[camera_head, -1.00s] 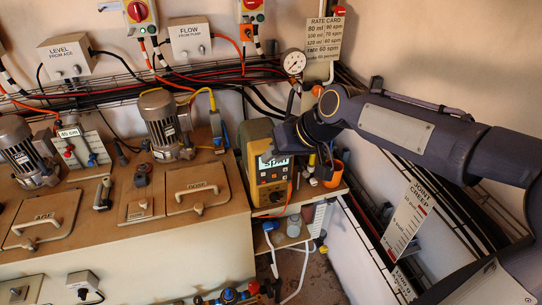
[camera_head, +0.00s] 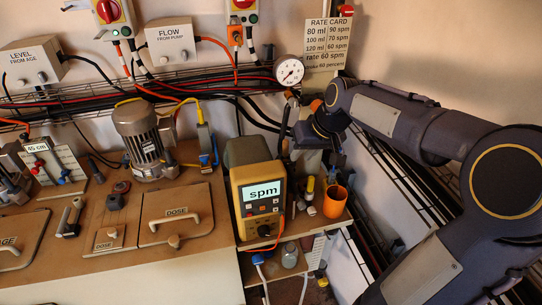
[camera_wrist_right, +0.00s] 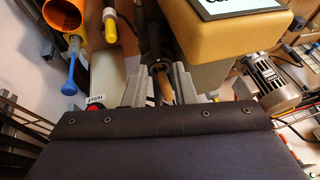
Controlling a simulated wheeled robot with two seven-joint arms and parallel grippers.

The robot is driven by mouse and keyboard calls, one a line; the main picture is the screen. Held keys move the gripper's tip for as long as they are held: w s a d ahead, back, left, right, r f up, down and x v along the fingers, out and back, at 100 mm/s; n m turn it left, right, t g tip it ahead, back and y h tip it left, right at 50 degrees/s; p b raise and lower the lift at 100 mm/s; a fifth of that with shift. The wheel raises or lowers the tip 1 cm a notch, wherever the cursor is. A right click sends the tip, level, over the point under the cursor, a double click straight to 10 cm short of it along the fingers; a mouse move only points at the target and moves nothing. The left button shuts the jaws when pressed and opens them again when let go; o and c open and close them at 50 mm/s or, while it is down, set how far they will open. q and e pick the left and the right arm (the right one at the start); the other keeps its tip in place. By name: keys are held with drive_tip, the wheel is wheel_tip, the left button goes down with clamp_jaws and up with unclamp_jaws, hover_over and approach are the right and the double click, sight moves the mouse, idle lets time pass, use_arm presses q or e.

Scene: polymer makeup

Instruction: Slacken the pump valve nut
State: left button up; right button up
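My right gripper (camera_head: 312,140) is at the right of the yellow meter, near the wall pipe under the round gauge. In the right wrist view its two grey fingers (camera_wrist_right: 160,90) stand apart. A dark upright part with a round ring end (camera_wrist_right: 160,66) shows between them; I cannot tell whether they touch it, or whether it is the pump valve nut. In the head view the arm and gripper hide this spot. The yellow pump meter (camera_head: 258,200) has a lit screen reading "spm"; its casing (camera_wrist_right: 232,35) is close beside the fingers. My left gripper is not in view.
An orange cup (camera_head: 335,202), also in the wrist view (camera_wrist_right: 65,14), and a yellow-capped bottle (camera_wrist_right: 111,28) stand close to the gripper. The pressure gauge (camera_head: 289,71) and rate card (camera_head: 328,45) are above.

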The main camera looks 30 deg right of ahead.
sight(291, 169)
drive_tip(key=x, duration=0.8)
drive_tip(key=shift+d+p, duration=0.3)
drive_tip(key=shift+d, duration=0.05)
drive_tip(key=shift+c, duration=0.2)
clamp_jaws()
